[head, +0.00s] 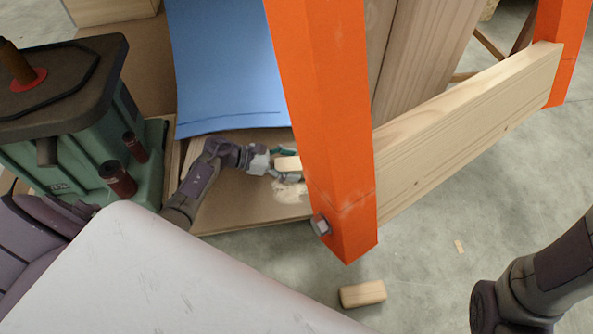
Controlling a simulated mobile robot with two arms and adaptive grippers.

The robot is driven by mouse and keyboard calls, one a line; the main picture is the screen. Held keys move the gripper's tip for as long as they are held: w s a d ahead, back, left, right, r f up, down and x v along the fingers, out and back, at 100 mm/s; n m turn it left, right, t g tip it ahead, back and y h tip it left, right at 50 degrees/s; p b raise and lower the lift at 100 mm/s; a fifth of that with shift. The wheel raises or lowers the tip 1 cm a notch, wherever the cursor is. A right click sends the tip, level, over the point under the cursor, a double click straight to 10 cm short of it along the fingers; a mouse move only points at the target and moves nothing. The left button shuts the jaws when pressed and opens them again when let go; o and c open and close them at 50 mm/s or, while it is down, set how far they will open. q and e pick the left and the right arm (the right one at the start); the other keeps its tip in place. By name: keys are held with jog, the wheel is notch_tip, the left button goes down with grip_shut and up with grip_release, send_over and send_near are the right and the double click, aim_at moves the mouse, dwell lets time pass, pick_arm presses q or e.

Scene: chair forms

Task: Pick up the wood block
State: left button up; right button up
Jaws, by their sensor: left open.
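A small pale wood block (288,163) sits at the wooden board, just left of the orange post. My left gripper (289,165) reaches in from the left with its jaws open, one finger on either side of this block. Whether the fingers touch it I cannot tell. The orange post hides the area just right of the block and fingertips. A second wood block (362,294) lies on the concrete floor below the post, apart from the gripper. My right arm shows at the lower right, but its gripper is out of view.
The orange post (325,120) with a bolt and a long wooden beam (470,125) stand right of the left gripper. A blue curved sheet (225,65) is behind it. A green machine (75,150) stands left. A pale panel (150,285) fills the foreground. Floor is open at right.

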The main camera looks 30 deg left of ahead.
pick_arm(q)
jog(key=shift+w+d+f, duration=0.25)
jog(key=shift+w+d, duration=0.05)
jog(key=shift+d, duration=0.1)
jog(key=c, duration=1.3)
jog(key=shift+r, duration=0.1)
